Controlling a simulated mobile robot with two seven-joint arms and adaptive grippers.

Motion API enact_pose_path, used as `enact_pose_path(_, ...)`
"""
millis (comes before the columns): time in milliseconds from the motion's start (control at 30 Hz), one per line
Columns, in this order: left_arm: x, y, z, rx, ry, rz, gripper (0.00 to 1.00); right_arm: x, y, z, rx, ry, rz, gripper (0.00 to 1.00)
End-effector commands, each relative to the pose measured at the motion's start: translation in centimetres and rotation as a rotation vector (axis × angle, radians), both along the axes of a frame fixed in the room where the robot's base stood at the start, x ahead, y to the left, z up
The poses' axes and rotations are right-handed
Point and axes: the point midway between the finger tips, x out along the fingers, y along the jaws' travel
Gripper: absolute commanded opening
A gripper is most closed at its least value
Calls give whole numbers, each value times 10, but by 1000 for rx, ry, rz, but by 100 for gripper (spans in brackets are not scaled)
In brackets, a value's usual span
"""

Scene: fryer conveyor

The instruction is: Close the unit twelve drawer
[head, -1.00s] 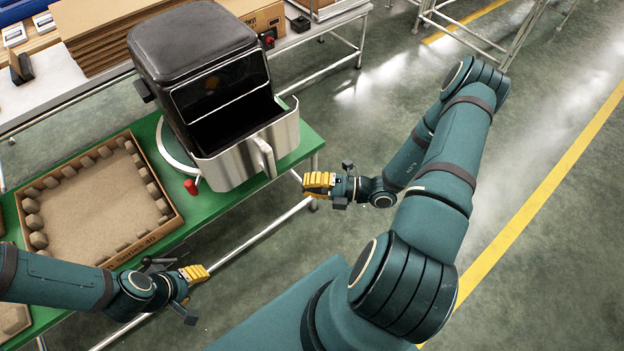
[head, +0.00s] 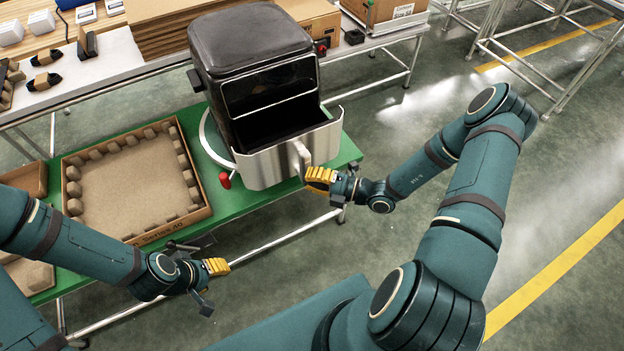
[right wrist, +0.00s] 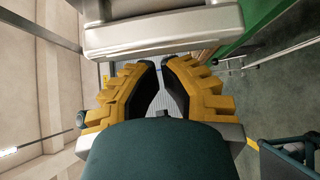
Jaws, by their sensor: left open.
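The unit twelve drawer (head: 268,168) is the silver-fronted drawer of a dark air fryer (head: 250,45). It stands pulled out toward me, and its dark inside shows. Its vertical handle (head: 301,160) sticks out from the front. My right gripper (head: 318,179) is at the handle's lower end; whether it touches cannot be told. In the right wrist view, a silver part of the drawer (right wrist: 165,30) lies just beyond my fingers, which have a gap and nothing between them. My left gripper (head: 218,267) is open and empty, in front of the green table, away from the drawer.
A cardboard tray (head: 140,237) with padded edges lies left of the fryer on the green table (head: 237,203). A red knob (head: 225,181) sits by the drawer's left side. A bench with boxes (head: 385,12) stands behind. Open floor lies to the right.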

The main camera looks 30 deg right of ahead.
Motion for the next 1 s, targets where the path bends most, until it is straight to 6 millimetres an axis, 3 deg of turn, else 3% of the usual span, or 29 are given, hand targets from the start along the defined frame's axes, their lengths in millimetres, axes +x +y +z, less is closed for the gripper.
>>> enact_pose_path(167,0,0,-1,0,0,0,47,11,0,-1,-3,-4,2,0)
enact_pose_path(500,2,0,-12,1,-5,1,47,102,4,-2,-3,-4,1,0)
enact_pose_path(600,3,0,-16,1,-7,2,47,120,4,-2,-3,-3,0,0)
enact_pose_path(667,3,0,-17,1,-7,2,47,127,4,-2,-1,-1,0,0)
enact_pose_path(1000,3,0,-13,1,-7,2,47,123,4,0,0,1,1,0)
